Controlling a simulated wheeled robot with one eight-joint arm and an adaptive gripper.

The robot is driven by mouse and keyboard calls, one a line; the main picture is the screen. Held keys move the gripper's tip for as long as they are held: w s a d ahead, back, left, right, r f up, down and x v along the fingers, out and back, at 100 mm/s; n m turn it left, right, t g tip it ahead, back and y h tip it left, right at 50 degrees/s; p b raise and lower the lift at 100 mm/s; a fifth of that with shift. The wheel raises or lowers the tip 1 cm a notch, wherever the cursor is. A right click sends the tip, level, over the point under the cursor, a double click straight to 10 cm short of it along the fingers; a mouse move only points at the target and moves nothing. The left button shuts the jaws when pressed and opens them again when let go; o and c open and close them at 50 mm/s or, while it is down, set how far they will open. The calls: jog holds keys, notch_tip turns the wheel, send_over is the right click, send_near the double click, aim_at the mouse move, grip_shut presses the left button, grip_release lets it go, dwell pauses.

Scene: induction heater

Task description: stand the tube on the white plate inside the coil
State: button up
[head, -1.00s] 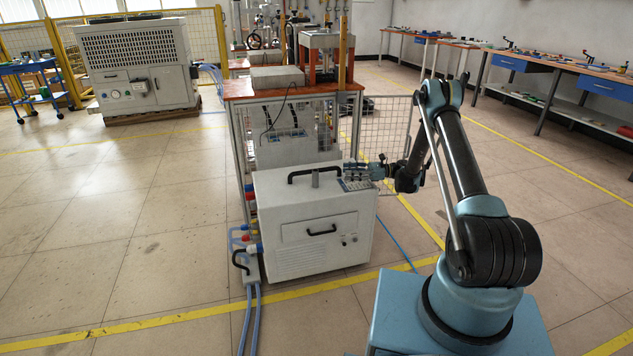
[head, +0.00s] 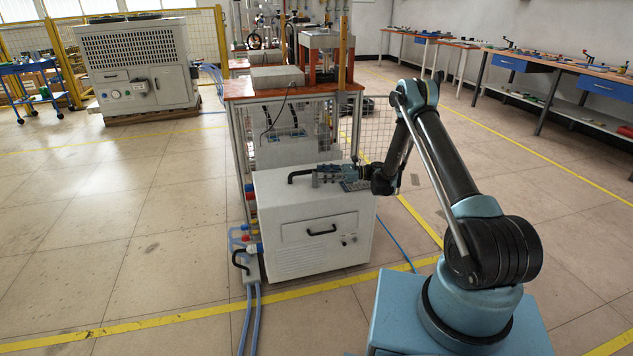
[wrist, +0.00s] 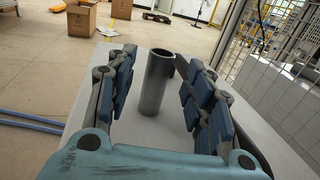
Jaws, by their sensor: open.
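The tube (wrist: 157,85) is a dark grey, hollow cylinder standing upright on the pale top of the white cabinet (head: 310,255). My gripper (wrist: 162,62) is open, with one blue-padded finger on each side of the tube. In the wrist view, gaps show between the tube and both fingers, wider on the left; the right finger is close to it. In the head view, my gripper (head: 318,176) is low over the cabinet top and largely covers the tube. I cannot make out the coil or the white plate in either view.
A wooden-topped bench (head: 240,90) with a metal frame and mesh stands just behind. Blue hoses (head: 248,310) run along the cabinet's left side.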

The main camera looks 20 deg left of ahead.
jog(key=shift+x, duration=1.05)
grip_shut()
